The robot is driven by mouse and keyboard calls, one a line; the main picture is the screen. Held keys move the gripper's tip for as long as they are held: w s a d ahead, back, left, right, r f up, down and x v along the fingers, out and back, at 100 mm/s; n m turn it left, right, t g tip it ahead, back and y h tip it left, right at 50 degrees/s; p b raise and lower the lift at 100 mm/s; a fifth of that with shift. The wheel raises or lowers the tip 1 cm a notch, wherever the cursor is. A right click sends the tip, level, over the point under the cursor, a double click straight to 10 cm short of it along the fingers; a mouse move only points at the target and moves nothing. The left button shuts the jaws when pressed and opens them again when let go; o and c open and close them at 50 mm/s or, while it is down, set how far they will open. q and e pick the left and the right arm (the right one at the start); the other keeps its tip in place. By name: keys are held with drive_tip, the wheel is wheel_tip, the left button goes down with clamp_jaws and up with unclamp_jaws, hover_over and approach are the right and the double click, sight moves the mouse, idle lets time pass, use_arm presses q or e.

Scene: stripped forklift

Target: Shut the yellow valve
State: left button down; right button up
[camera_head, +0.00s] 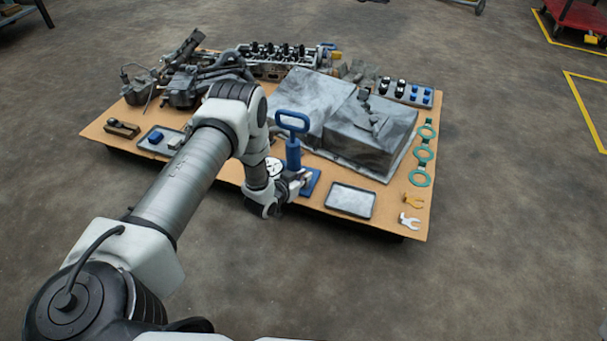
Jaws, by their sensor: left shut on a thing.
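A blue hand pump (293,152) with a loop handle stands upright on a blue base plate (313,187) near the front edge of the table. My left gripper (302,180) is low at the foot of the pump, on its near side. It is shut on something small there. The held part is too small and too covered by the fingers to make out, and no yellow valve shows clearly. A round white dial (273,167) lies just left of the pump, partly behind my left wrist. My right gripper is not in view.
The wooden table (390,220) holds an empty grey tray (350,200) right of the pump, a grey-covered block (370,135) behind it, green rings (424,155), an orange forked piece (413,202) and a white one (409,221). Engine parts (190,80) fill the back left. The floor in front is clear.

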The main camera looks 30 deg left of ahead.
use_arm(q)
drive_tip(key=shift+a+m+h, duration=0.2)
drive_tip(key=shift+m+h, duration=0.7)
drive_tip(key=shift+h, duration=0.1)
drive_tip(key=m+g+h, duration=0.1)
drive_tip(key=m+h, duration=0.1)
drive_tip(key=h, duration=0.1)
drive_tip(key=shift+a+f+m, duration=0.1)
drive_tip(key=shift+a+m, duration=0.05)
drive_tip(key=shift+m, duration=0.25)
drive_tip(key=m+g+h+b, duration=0.1)
drive_tip(key=m+g+h, duration=0.1)
drive_tip(key=m+h, duration=0.1)
drive_tip(key=shift+w+a+f+h+b, duration=0.1)
drive_tip(key=shift+w+h+b, duration=0.05)
drive_tip(key=shift+h+b, duration=0.2)
drive_tip(key=shift+m+g+h+b, duration=1.05)
drive_tip(key=shift+m+g, duration=0.35)
drive_tip(key=shift+m, duration=0.2)
drive_tip(key=shift+w+r, duration=0.1)
drive_tip(key=shift+r, duration=0.1)
drive_tip(key=c, duration=1.2)
unclamp_jaws()
